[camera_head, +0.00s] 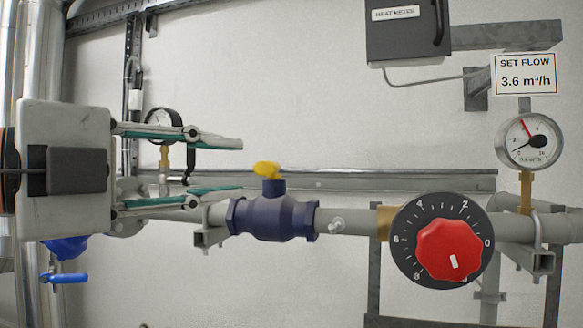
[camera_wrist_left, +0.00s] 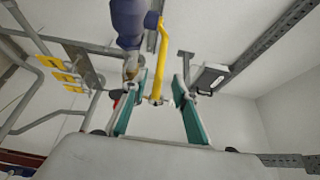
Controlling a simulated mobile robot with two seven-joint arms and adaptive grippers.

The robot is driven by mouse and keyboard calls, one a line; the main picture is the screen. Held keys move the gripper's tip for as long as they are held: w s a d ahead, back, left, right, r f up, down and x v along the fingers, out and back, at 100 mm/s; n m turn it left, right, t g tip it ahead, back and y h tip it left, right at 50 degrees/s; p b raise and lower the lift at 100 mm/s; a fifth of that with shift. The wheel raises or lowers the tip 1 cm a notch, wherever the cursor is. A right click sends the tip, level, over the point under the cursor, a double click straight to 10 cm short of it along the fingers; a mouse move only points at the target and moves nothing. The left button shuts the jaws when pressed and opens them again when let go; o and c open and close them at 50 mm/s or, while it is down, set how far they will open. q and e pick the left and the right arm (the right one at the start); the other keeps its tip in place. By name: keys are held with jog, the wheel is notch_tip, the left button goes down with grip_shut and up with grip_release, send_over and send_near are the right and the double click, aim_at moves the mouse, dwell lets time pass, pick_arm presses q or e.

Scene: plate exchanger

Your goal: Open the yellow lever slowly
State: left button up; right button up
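The yellow lever (camera_head: 267,169) sits on top of the dark blue valve body (camera_head: 274,217) in the pipe. In the head view it looks short and foreshortened. In the left wrist view the lever (camera_wrist_left: 154,62) is a long bar beside the valve body (camera_wrist_left: 128,22), and its end shows between the fingertips. My left gripper (camera_head: 242,166) is open, with its two fingers one above the other and pointing right. Its tips end a little left of the lever, apart from it in the head view. The left gripper (camera_wrist_left: 160,76) looks empty. My right gripper is not in view.
A red knob (camera_head: 449,250) on a black numbered dial sits right of the valve. A gauge (camera_head: 530,141) stands under a "SET FLOW 3.6 m³/h" sign (camera_head: 526,75). A smaller gauge (camera_head: 164,122) is behind my left fingers. A blue handle (camera_head: 66,277) is lower left.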

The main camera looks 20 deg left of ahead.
pick_arm(q)
jog(key=p+x, duration=0.6)
jog(key=shift+w+d+r, duration=0.2)
jog(key=shift+w+d, duration=0.1)
jog(key=shift+w+d+f+p, duration=0.2)
jog(key=shift+w+p, duration=0.25)
jog(key=shift+p, duration=0.1)
grip_shut()
